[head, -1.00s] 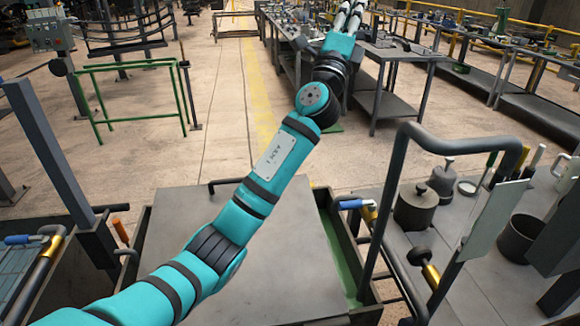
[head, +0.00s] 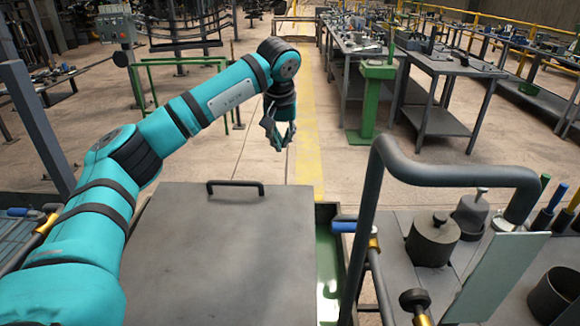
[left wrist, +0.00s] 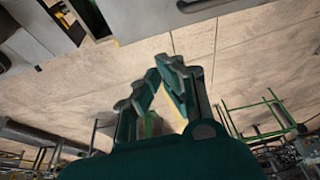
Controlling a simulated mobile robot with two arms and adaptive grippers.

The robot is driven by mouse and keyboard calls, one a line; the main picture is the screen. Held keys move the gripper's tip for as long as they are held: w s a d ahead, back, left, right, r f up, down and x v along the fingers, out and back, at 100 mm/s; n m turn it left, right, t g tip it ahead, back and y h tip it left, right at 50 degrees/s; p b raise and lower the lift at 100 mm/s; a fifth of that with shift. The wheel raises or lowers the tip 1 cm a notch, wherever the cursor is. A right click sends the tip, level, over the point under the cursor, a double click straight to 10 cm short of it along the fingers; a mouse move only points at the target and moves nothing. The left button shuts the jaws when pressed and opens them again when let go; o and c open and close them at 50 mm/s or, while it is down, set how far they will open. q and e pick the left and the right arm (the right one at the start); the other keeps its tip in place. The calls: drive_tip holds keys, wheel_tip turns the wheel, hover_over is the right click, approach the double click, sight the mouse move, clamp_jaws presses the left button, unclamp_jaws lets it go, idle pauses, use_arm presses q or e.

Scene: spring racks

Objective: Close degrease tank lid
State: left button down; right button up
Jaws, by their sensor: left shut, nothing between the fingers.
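The degrease tank lid (head: 215,255) is a broad grey plate in the lower middle of the head view, with a dark bar handle (head: 236,185) at its far edge. It looks roughly flat; I cannot tell whether it is fully seated. A strip of green (head: 328,270) shows in the tank along its right side. My left gripper (head: 281,148) is above and beyond the handle, pointing down, shut and empty, apart from the lid. In the left wrist view its fingers (left wrist: 165,62) meet over bare floor. My right gripper is out of view.
A dark bent pipe frame (head: 455,175) rises at the right, beside a bench with a lidded pot (head: 432,240). A blue-handled valve (head: 345,227) sits by the tank's right side. A green stand (head: 375,100) and grey tables are farther back. Floor beyond the lid is clear.

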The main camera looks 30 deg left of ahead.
use_arm(q)
drive_tip(key=p, duration=0.3)
approach(284, 189)
drive_tip(key=w+f, duration=0.1)
drive_tip(key=w+a+f, duration=0.1)
drive_tip(key=f, duration=0.1)
drive_tip(key=w+a+f, duration=0.1)
drive_tip(key=f, duration=0.1)
drive_tip(key=shift+w+a, duration=0.15)
drive_tip(key=shift+w, duration=0.2)
drive_tip(key=shift+f, duration=0.5)
drive_tip(key=shift+f, duration=0.1)
drive_tip(key=shift+g, duration=0.4)
drive_tip(key=b+x, duration=0.1)
drive_tip(key=x, duration=0.1)
drive_tip(key=b+x, duration=0.1)
drive_tip(key=x, duration=0.2)
drive_tip(key=shift+s+d+f+b, duration=0.1)
drive_tip(key=shift+d+f+b, duration=0.1)
drive_tip(key=shift+b, duration=0.15)
drive_tip(key=shift+f+h, duration=0.25)
drive_tip(key=shift+h, duration=0.05)
drive_tip(key=shift+s+f, duration=0.1)
drive_tip(key=shift+f, duration=0.15)
drive_tip(key=shift+g, duration=0.3)
